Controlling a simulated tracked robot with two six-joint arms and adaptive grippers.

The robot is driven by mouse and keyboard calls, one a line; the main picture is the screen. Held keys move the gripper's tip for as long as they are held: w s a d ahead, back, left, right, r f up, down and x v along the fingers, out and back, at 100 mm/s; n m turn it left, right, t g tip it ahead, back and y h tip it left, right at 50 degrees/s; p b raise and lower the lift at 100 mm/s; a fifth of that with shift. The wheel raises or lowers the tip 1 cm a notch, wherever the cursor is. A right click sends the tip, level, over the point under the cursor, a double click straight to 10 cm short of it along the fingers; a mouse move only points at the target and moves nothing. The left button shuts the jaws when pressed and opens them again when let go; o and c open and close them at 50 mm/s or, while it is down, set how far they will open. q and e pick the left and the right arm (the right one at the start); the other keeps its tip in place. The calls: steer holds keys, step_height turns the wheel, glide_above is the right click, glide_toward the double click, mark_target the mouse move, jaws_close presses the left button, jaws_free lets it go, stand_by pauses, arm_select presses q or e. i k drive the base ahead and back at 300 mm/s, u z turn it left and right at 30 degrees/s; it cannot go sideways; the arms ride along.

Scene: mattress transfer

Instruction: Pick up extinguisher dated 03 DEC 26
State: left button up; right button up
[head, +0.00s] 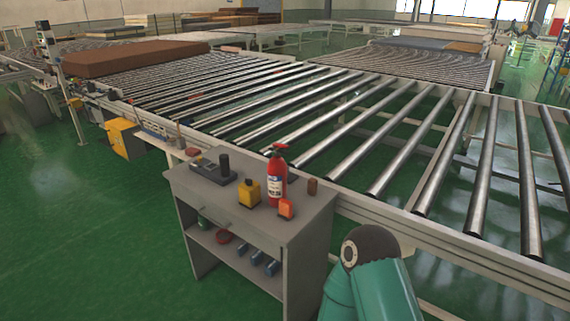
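One red fire extinguisher (277,178) with a pale label stands upright on top of a grey cabinet (252,226). Its label is too small to read, so its date cannot be told. Neither of my grippers shows in the head view. A green and dark arm link of mine (372,285) shows at the bottom right, in front of and apart from the cabinet.
A yellow box (249,192), an orange item (286,208), a small brown item (312,186) and a dark device (215,170) share the cabinet top. A roller conveyor (400,205) runs behind it, bearing a brown mattress (135,57). Green floor (75,235) is clear at left.

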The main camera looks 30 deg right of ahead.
mark_target(277, 166)
steer(key=z, duration=0.4)
steer(key=i, duration=1.15)
steer(key=z, duration=0.45)
steer(key=k, duration=0.9)
steer(key=z, duration=0.2)
steer(key=i, duration=0.9)
steer(key=u, duration=0.1)
